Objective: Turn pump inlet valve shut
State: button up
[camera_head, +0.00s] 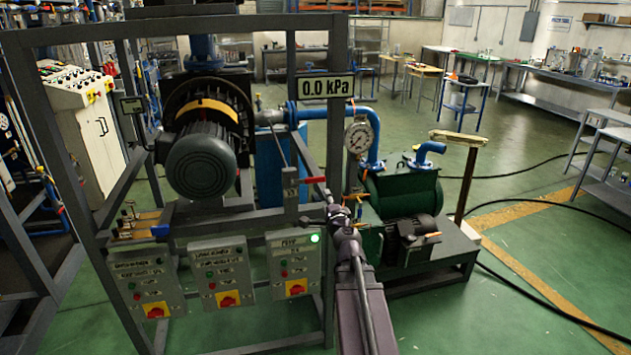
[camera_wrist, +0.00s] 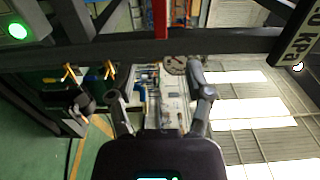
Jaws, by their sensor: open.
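My gripper (camera_head: 332,207) is in front of the frame beside the control boxes, with its tip partly hard to make out in the head view. In the wrist view my gripper (camera_wrist: 158,92) has its two fingers spread with nothing between them. A red bar-like handle (camera_head: 312,180) is just above and left of it, apart from it as far as I can see. A red strip (camera_wrist: 160,18) shows at the top of the wrist view. Small orange handles (camera_wrist: 68,72) show at left there. I cannot tell for certain which handle is the pump inlet valve.
The dark steel frame (camera_head: 338,110) stands close to my gripper. A dial gauge (camera_head: 358,138) sits on the blue pipe (camera_head: 335,113) behind it. The green pump (camera_head: 405,192) is at right. A display (camera_head: 326,86) reads 0.0 kPa. Control boxes (camera_head: 222,272) are at lower left.

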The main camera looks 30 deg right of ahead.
aim_at(316, 181)
jog(key=shift+w, duration=0.1)
jog(key=x, duration=1.3)
jog(key=shift+w+d, duration=0.15)
jog(key=shift+w, duration=0.15)
grip_shut()
